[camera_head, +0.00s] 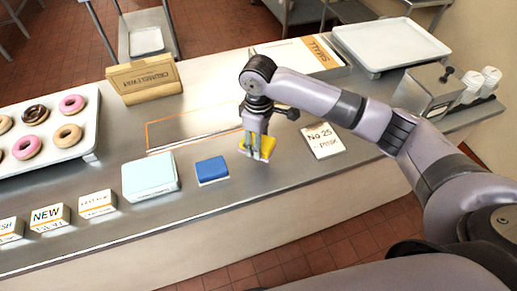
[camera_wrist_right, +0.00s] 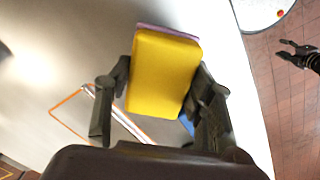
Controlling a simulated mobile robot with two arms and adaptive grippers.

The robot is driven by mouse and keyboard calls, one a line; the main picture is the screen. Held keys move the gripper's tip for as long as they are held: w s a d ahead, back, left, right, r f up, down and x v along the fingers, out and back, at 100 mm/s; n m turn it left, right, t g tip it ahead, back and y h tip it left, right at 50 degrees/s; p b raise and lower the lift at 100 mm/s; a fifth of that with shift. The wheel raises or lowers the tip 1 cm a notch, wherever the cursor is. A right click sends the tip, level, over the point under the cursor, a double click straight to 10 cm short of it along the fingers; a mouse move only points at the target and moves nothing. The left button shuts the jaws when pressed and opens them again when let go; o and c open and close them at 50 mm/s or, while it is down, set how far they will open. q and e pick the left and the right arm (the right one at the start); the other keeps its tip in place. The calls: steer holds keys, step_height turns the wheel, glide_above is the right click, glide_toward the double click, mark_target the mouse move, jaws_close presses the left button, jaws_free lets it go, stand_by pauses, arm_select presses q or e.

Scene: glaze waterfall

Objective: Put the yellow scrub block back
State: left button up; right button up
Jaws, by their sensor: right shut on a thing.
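My right gripper (camera_head: 257,138) points down over the counter and is shut on the yellow scrub block (camera_head: 266,146). In the right wrist view the block (camera_wrist_right: 163,75) sits between the two fingers (camera_wrist_right: 158,100), with a thin purple layer along its far edge. I cannot tell whether the block touches the counter. An orange-outlined rectangle (camera_head: 195,127) is marked on the counter, left of the block. My left gripper is outside the head view; it shows small in the right wrist view (camera_wrist_right: 288,50), over the floor, fingers apart.
A blue block (camera_head: 212,169) and a pale blue box (camera_head: 151,177) stand left of the gripper, nearer the front edge. A "No 25" card (camera_head: 324,141) lies to the right. A doughnut tray (camera_head: 91,141), a brown box (camera_head: 145,82) and a white tray (camera_head: 391,44) stand farther out.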

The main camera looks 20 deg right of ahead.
mark_target(258, 161)
steer(key=shift+f, duration=0.7)
step_height(258, 161, down, 4)
steer(key=shift+r+p, duration=0.25)
steer(key=shift+p, duration=0.2)
steer(key=shift+f, duration=0.3)
steer(key=shift+f, duration=0.1)
steer(key=o, duration=1)
